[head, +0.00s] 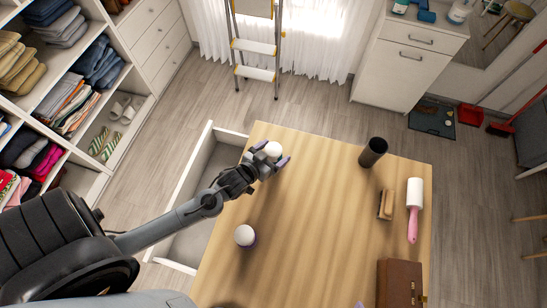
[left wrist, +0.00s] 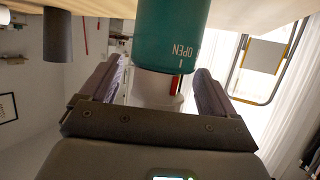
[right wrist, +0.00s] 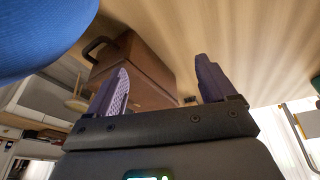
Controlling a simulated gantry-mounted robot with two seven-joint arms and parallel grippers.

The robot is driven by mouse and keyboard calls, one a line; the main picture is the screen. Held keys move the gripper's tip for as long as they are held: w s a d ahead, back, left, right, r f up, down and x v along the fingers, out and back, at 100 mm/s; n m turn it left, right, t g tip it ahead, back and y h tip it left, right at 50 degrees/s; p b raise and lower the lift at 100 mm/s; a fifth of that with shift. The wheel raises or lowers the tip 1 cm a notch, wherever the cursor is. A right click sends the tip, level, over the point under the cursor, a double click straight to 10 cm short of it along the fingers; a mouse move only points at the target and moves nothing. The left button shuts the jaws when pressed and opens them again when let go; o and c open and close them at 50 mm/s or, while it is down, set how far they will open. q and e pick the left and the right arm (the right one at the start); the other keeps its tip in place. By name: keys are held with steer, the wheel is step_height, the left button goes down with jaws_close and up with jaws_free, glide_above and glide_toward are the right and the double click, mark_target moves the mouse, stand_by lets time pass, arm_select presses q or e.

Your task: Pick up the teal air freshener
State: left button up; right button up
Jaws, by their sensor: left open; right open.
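The teal air freshener (left wrist: 172,35) shows in the left wrist view as a teal cylinder marked OPEN, with a white part by my fingers. In the head view its white top (head: 272,149) stands near the table's far left corner. My left gripper (left wrist: 160,68) is open, with one finger on each side of the white part. I cannot tell whether the fingers touch it. My right gripper (right wrist: 162,66) is open and empty, low by a brown case (right wrist: 145,65); only a purple tip shows at the head view's bottom edge.
A white-topped item with a purple base (head: 245,236) stands on the wooden table (head: 310,210) nearer me. A dark cup (head: 373,151), a brush (head: 386,204), a lint roller (head: 414,205) and the brown case (head: 400,283) line the right side. The table's middle is clear.

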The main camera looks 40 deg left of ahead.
arm_select(q)
steer(key=shift+x, duration=1)
steer(key=c, duration=1.2)
